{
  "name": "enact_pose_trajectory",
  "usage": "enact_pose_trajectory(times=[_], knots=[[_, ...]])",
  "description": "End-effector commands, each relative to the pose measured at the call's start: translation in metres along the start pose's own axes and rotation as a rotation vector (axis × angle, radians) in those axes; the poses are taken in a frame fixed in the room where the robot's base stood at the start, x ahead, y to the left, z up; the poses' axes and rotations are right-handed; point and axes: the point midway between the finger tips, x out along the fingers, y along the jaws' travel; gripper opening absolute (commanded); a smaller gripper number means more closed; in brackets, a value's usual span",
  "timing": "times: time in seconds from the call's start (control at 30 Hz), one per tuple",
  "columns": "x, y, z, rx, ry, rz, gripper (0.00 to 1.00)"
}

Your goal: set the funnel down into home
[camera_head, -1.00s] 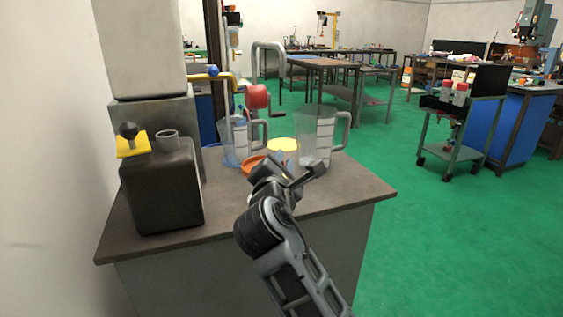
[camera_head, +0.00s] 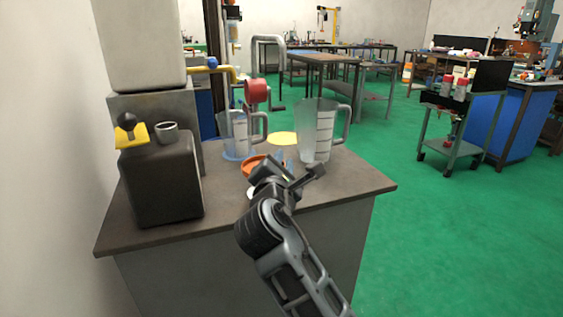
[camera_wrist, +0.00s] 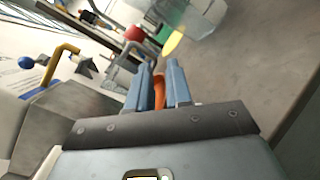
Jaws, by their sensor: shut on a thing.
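The orange funnel (camera_head: 252,164) is above the grey bench, just left of my gripper's fingers in the head view. In the wrist view a narrow strip of the funnel (camera_wrist: 159,92) shows between the two blue fingers. My gripper (camera_wrist: 159,75) is shut on it. In the head view my wrist partly hides the gripper and funnel, so I cannot tell whether the funnel touches anything below. A white disc (camera_head: 258,193) partly shows on the bench beside my wrist. A yellow disc (camera_head: 284,139) lies farther back. I cannot tell which place is home.
Two clear jugs stand close by, a bluish one (camera_head: 236,137) behind left and a larger one (camera_head: 316,130) behind right. A dark canister (camera_head: 162,185) stands at left. A red crank part (camera_head: 256,92) rises behind. The bench top (camera_head: 345,187) is clear at right.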

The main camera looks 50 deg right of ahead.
Motion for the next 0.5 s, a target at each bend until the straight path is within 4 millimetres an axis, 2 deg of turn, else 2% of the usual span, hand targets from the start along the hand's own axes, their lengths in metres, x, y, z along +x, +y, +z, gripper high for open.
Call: enact_pose_trajectory(times=[0.5], knots=[[0.0000,-0.0066,-0.0069,0.000,0.001,0.000,0.00]])
